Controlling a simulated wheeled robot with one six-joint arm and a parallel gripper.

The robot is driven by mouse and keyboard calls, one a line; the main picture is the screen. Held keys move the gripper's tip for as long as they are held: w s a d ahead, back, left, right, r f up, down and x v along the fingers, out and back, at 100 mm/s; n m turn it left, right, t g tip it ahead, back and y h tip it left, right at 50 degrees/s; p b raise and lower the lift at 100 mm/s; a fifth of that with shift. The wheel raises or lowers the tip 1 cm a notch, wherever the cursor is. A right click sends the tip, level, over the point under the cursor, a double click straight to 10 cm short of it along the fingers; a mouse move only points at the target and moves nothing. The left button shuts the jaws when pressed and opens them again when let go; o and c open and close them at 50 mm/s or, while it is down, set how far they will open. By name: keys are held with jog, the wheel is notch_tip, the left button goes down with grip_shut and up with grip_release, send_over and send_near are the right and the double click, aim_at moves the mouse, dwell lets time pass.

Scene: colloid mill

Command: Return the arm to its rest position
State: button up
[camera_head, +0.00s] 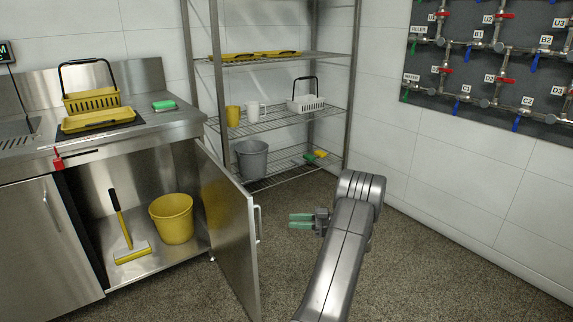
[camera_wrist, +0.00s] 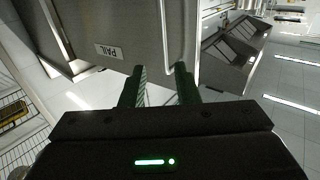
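My gripper (camera_head: 301,221) has green fingers and is held out in the air in front of the open cabinet door (camera_head: 232,238), to the right of its handle in the head view. In the wrist view my gripper (camera_wrist: 161,88) shows two fingers apart with nothing between them. Behind the fingers there is the metal door (camera_wrist: 110,25) with a label reading "PAIL" and a bar handle. The fingers look apart from the handle, but the exact distance is hard to tell.
The open cabinet holds a yellow bucket (camera_head: 172,218) and a yellow squeegee (camera_head: 130,250). A wire shelf rack (camera_head: 285,115) stands behind, with a grey bucket (camera_head: 252,158). A valve panel (camera_head: 495,60) is on the right wall. The floor at the right (camera_head: 430,265) is clear.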

aim_at(260, 220)
jog(key=a, duration=0.4)
jog(key=a+b, duration=0.1)
jog(key=a, duration=0.2)
jog(key=w+a, duration=0.1)
jog(key=a, duration=0.3)
jog(key=shift+a+b, duration=0.3)
jog(key=shift+a, duration=0.3)
jog(key=shift+s+a, duration=0.1)
jog(key=shift+r, duration=0.15)
